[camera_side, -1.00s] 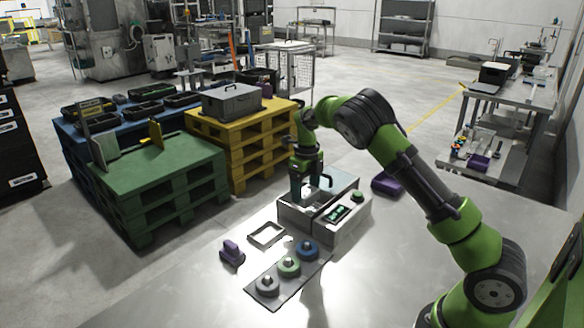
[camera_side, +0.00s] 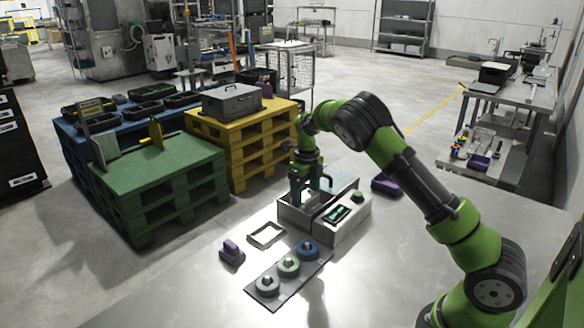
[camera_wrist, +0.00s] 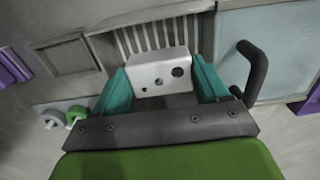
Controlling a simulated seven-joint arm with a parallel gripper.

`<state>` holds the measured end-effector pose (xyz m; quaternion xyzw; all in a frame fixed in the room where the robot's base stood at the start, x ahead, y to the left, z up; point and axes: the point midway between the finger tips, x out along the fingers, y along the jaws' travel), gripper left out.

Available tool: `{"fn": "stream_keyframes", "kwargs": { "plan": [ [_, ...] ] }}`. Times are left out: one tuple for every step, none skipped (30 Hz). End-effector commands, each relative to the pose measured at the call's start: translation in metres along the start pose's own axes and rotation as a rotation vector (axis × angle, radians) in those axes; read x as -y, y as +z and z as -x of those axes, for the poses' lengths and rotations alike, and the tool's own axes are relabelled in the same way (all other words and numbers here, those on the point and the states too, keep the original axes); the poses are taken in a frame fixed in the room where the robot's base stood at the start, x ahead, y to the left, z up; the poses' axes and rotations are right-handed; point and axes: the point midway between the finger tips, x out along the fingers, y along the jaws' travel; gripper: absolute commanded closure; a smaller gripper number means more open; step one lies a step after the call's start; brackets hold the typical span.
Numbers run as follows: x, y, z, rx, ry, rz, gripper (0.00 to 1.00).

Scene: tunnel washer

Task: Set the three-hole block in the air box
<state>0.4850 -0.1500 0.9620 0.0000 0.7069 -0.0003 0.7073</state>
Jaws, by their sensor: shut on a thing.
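In the wrist view my gripper (camera_wrist: 160,77) has its two teal fingers shut on the pale grey three-hole block (camera_wrist: 159,72). Three dark holes of different sizes show on its face. The block is over the opening of the air box (camera_wrist: 206,40), with a slatted grille behind it. I cannot tell whether it touches the box floor. In the side view my gripper (camera_side: 297,200) points down into the open part of the air box (camera_side: 292,224); the block cannot be made out there. The pale lid (camera_wrist: 275,50) with a black handle (camera_wrist: 252,70) is right of the fingers in the wrist view.
Nearby on the table are an empty rectangular frame (camera_side: 251,240), a purple piece (camera_side: 231,253) and a plate (camera_side: 252,290) with grey, green and blue rings. Another purple piece (camera_side: 384,184) lies behind the box.

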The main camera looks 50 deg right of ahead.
Motion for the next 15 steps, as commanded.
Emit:
{"fn": "stream_keyframes", "kwargs": {
  "plan": [
    [0.000,0.000,-0.001,0.000,0.000,0.000,0.68],
    [0.000,0.000,-0.002,0.000,0.000,0.000,0.68],
    [0.000,0.000,-0.004,0.000,0.000,0.000,0.68],
    [0.000,0.000,-0.004,0.000,0.000,0.000,0.68],
    [0.000,0.000,-0.005,0.000,0.000,0.000,0.68],
    [0.000,0.000,-0.006,0.000,0.000,0.000,0.68],
    [0.000,0.000,-0.007,0.000,0.000,0.000,0.68],
    [0.000,0.000,-0.008,0.000,0.000,0.000,0.68],
    [0.000,0.000,-0.009,0.001,0.000,0.000,0.68],
    [0.000,0.000,-0.010,0.001,0.000,-0.001,0.68],
    [0.000,0.000,-0.011,0.001,0.000,-0.001,0.68],
    [0.000,0.000,-0.012,0.001,0.000,-0.001,0.68],
    [0.000,0.000,-0.013,0.001,0.000,-0.001,0.68],
    [0.000,0.000,-0.014,0.001,0.000,-0.001,0.68],
    [0.000,0.000,-0.015,0.001,0.000,-0.001,0.68]
  ]
}}
